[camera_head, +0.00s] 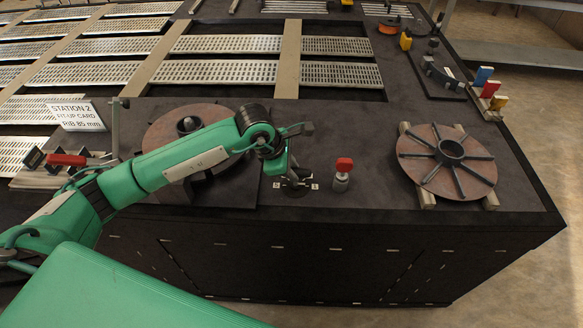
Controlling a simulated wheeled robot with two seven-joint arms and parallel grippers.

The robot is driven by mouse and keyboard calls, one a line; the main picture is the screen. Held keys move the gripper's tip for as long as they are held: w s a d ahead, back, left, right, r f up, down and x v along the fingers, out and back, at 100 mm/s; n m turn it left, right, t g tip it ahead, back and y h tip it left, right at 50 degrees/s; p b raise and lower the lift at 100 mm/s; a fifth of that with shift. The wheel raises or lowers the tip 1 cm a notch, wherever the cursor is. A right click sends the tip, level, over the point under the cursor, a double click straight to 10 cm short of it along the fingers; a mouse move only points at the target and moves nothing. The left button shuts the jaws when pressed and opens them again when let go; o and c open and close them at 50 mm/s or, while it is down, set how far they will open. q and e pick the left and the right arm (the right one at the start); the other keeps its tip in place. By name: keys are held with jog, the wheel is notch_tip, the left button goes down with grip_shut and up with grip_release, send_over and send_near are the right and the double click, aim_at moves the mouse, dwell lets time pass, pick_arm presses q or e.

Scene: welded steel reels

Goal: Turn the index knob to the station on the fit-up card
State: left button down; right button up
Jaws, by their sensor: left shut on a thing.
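The fit-up card (78,115) stands at the left of the bench and reads "STATION 2, FIT-UP CARD, RIB 85 mm". My left gripper (294,180) reaches down at the bench's front middle, over a small dark fixture with white number labels (315,186). It is shut on a dark part there, which looks like the index knob; the fingers and wrist mostly hide it, so its pointing direction cannot be told. A round reel plate (170,125) lies behind my left arm, partly covered by it. My right gripper is not in view.
A red-topped handle (343,167) stands just right of my left gripper. A reel with dark ribs (447,178) rests on wooden blocks at the right. A red-handled tool (66,159) lies at the left. Colored blocks (484,76) stand at the right edge.

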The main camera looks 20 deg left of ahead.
pick_arm(q)
jog(key=shift+f+n+t+y+b, duration=0.15)
jog(key=shift+n+t+y+b, duration=0.15)
jog(key=shift+n+b, duration=0.55)
jog(key=n+b, duration=0.1)
jog(key=b, duration=0.1)
jog(key=n+y+b, duration=0.1)
jog(key=n, duration=0.1)
jog(key=shift+s+d+t+b, duration=0.15)
jog(key=shift+d+t+b, duration=0.05)
jog(key=shift+t+b, duration=0.2)
jog(key=shift+d+n+y+b, duration=0.1)
jog(key=shift+n+y+b, duration=0.4)
jog(key=shift+n+b, duration=0.55)
jog(key=shift+d+n+y+b, duration=0.1)
jog(key=shift+n+y+b, duration=0.3)
jog(key=shift+n+b, duration=0.55)
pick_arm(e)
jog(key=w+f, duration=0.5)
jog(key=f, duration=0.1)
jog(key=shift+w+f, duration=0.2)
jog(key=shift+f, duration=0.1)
pick_arm(q)
jog(key=shift+s+r, duration=0.1)
jog(key=shift+r, duration=0.1)
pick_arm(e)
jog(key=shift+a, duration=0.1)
